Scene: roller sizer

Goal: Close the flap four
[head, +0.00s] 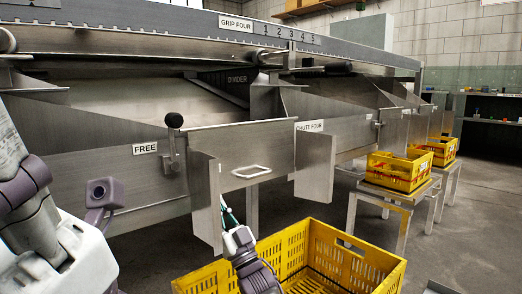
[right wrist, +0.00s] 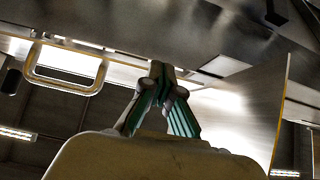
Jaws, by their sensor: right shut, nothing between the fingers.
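The steel front panel (head: 235,147) at chute four, which I take to be flap four, carries a pale bar handle (head: 252,172). Steel side plates stand at both sides of it. The CHUTE FOUR label (head: 310,126) is on the right plate. My right gripper (head: 226,208) is below and left of the handle, by the left side plate, its tips small in the head view. In the right wrist view, the fingers (right wrist: 160,72) meet at their tips, shut and empty. The handle (right wrist: 66,68) is to their left, apart from them. My left arm is at the left edge; its gripper is out of view.
A yellow crate (head: 325,240) stands below the chute, close to my right arm. A FREE label (head: 145,148) and a black-knobbed lever (head: 174,121) are left of the panel. More yellow crates (head: 398,170) sit on stands at right. Open floor lies beyond.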

